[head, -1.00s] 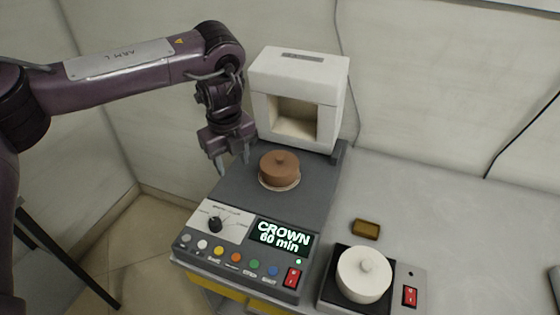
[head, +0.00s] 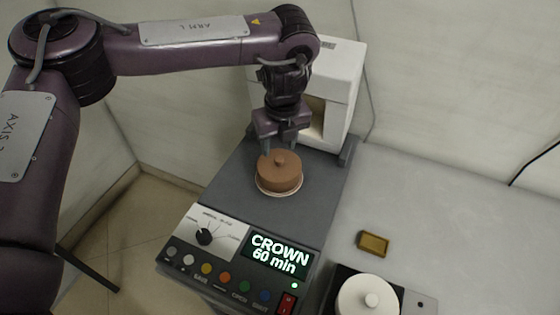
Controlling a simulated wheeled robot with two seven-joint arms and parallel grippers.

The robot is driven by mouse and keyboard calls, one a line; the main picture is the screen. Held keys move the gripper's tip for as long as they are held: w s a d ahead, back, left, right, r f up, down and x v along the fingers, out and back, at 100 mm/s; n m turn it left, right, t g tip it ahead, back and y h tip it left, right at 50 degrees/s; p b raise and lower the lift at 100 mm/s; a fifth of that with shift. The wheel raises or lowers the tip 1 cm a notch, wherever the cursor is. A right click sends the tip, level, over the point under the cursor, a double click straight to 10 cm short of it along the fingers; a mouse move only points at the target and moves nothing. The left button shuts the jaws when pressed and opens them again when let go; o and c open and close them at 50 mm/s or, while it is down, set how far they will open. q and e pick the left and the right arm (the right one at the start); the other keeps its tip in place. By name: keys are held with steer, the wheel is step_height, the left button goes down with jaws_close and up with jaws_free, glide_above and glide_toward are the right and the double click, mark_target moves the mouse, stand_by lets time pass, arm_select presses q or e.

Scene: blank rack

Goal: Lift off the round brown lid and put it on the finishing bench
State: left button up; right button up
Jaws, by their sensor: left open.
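The round brown lid (head: 279,172), with a small knob on top, sits on a thin pale disc (head: 265,190) on the dark deck of the machine. My left gripper (head: 279,150) points down just above and behind the lid, its fingers spread on either side of the knob. It is open and holds nothing. I cannot tell whether the fingertips touch the lid. My right gripper is not in view. No surface here is labelled as the finishing bench; a light grey bench top (head: 450,220) lies to the right.
A white box-shaped chamber (head: 345,85) stands behind the lid. The machine's front panel shows "CROWN 60 min" (head: 277,254). A small brown-yellow block (head: 373,243) and a white round lidded pot (head: 367,298) on a dark plate are on the right. The bench beyond is clear.

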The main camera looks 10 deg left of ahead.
mark_target(279, 159)
arm_select(q)
step_height(279, 159, down, 2)
steer(key=shift+f+p, duration=0.1)
steer(key=shift+p, duration=0.55)
steer(key=f, duration=0.3)
steer(key=shift+w, duration=0.4)
steer(key=shift+a, duration=0.1)
jaws_close()
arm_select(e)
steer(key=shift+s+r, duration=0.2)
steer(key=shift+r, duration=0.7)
